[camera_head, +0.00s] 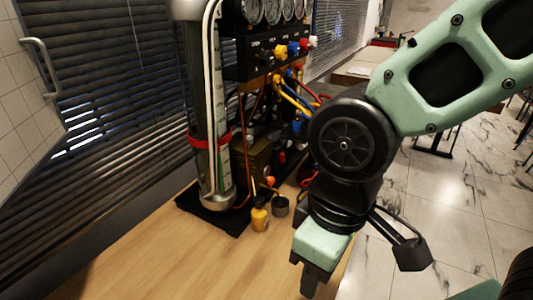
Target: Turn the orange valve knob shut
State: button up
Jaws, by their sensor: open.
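A small orange knob (270,181) shows low on the gauge rig (285,65), just above a yellow bottle (260,217). It is small in the view, and I cannot tell how far it is turned. My gripper (306,275) points down over the right edge of the wooden table, in front of the rig and to the right of the bottle. It is open and looks empty, apart from the knob. My arm hides the right part of the rig.
A row of coloured knobs (293,48) sits below the gauges (272,11). A clear vertical cylinder (212,110) stands at the rig's left. A dark cup (280,205) is beside the bottle. The table's front (185,265) is clear. Dark blinds (110,120) are behind.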

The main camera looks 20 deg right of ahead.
aim_at(271, 180)
jog(key=i+l, duration=0.15)
jog(key=l, duration=0.2)
jog(key=i+l+z, duration=0.1)
jog(key=l, duration=0.25)
jog(key=i+l, duration=0.2)
jog(key=l, duration=0.15)
jog(key=i+l, duration=0.15)
jog(key=l, duration=0.2)
jog(key=k+z, duration=0.05)
